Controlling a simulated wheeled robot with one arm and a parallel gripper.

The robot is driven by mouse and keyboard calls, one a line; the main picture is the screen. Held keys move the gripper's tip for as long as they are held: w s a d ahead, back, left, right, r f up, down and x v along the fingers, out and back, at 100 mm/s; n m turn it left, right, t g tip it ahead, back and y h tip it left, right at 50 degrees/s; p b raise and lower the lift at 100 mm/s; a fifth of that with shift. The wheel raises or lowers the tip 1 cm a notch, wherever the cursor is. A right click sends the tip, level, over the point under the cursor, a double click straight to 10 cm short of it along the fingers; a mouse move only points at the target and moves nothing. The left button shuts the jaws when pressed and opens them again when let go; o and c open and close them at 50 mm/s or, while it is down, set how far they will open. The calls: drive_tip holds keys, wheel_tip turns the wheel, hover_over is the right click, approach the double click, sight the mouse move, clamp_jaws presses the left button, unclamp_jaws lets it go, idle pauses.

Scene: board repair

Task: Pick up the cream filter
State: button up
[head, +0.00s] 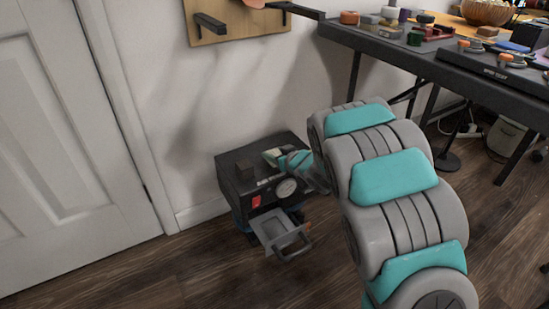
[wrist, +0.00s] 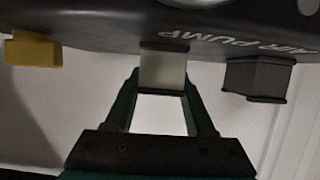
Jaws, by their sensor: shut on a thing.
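The cream filter (wrist: 163,72) is a small pale block with a dark end, between my fingers in the wrist view. My gripper (wrist: 163,80) is shut on it, with one green finger at each side. The filter's dark end meets the edge of the black air pump (wrist: 225,25); I cannot tell whether it still rests on it. In the head view the air pump (head: 232,188) stands on the floor by the wall, and my wrist reaches over its top. The filter is hard to make out there.
A dark block (wrist: 258,78) and a yellow block (wrist: 32,50) sit beside the filter on the pump. The pump's front has a gauge (head: 287,188), a red switch (head: 256,202) and a pulled-out drawer (head: 277,228). A cluttered table (head: 460,70) stands at the right.

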clamp_jaws()
drive_tip(key=shift+r, duration=0.15)
